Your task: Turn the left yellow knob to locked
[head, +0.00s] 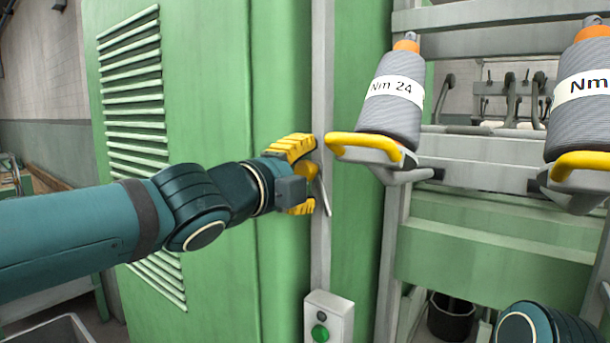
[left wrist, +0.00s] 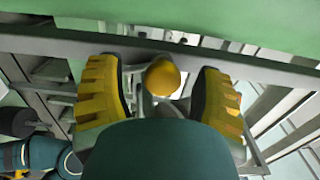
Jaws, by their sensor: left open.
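The left yellow knob (head: 365,145) is a bent yellow handle at the foot of the grey bobbin marked "Nm 24" (head: 392,100). Its rounded yellow end (left wrist: 162,77) shows between my fingers in the left wrist view. My left gripper (head: 317,174) is open, its fingers one above the other, just left of the knob's end in the head view. In the left wrist view the fingers stand on both sides of the knob with gaps, not touching it. Part of my right arm with some yellow (left wrist: 14,162) shows at the lower left edge there, too small to read.
A second bobbin (head: 588,90) with its own yellow handle (head: 583,163) stands at the right. A green cabinet (head: 215,60) lies behind my left arm. A grey box with a green button (head: 328,318) is below my gripper. Grey frame rails run behind the bobbins.

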